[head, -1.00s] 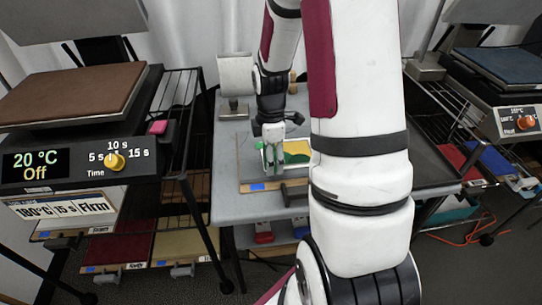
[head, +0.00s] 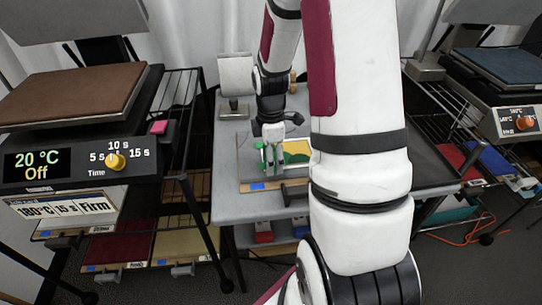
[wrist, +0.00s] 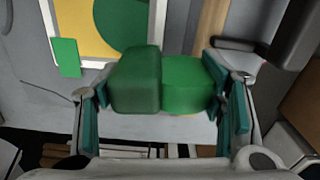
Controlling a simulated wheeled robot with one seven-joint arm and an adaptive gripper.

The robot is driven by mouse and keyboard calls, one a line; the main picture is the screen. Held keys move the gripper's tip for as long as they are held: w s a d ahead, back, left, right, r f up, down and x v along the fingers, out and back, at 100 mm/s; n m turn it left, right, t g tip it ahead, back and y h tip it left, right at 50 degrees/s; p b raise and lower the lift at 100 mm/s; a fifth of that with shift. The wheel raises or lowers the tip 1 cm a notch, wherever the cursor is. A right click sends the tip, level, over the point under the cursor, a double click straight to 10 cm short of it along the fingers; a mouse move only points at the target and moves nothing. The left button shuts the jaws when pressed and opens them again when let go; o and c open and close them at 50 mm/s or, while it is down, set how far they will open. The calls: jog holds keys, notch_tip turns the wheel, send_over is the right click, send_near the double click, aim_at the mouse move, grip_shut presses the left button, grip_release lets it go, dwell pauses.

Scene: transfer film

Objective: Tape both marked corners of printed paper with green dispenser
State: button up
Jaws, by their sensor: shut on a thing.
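My gripper (wrist: 160,88) is shut on the green dispenser (wrist: 188,84), a two-part block, one part darker, between the teal fingers in the wrist view. In the head view my gripper (head: 275,166) is low over the grey table, at the paper's left side. The printed paper (wrist: 82,20), yellow with a green circle and a white border, lies just beyond the dispenser; part of it shows in the head view (head: 299,148). A flat green strip (wrist: 67,58) lies across its left corner in the wrist view. The other corner is hidden behind the dispenser and gripper.
A press (head: 75,95) reading 20 °C and Off stands at left, another press (head: 517,121) at right. The grey table's (head: 229,205) front-left surface is bare.

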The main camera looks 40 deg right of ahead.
dwell(0.3)
jog(key=shift+r+p, duration=3)
jog(key=shift+r, duration=0.5)
